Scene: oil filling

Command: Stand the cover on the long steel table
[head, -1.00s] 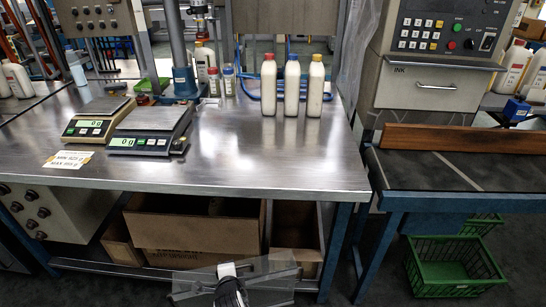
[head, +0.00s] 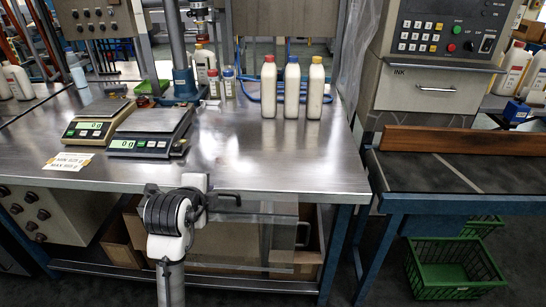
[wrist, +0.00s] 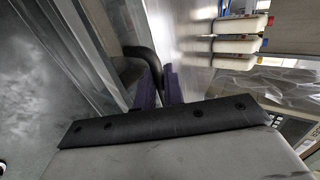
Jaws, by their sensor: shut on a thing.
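The cover (head: 262,243) is a clear see-through panel with black handles. It hangs upright in front of the long steel table (head: 270,165), its top near the height of the table's front edge. My gripper (head: 218,200) is at the cover's upper left in the head view and is shut on a black handle. In the wrist view, the purple fingers of my gripper (wrist: 162,88) close around the black curved handle (wrist: 146,62). The fingertips are small and partly hidden by my arm in the head view.
Three white bottles (head: 291,92) stand at the table's back right. Two scales (head: 150,132) and a paper label (head: 68,162) are on the left. The front middle and front right are clear. Cardboard boxes (head: 240,238) sit below the tabletop.

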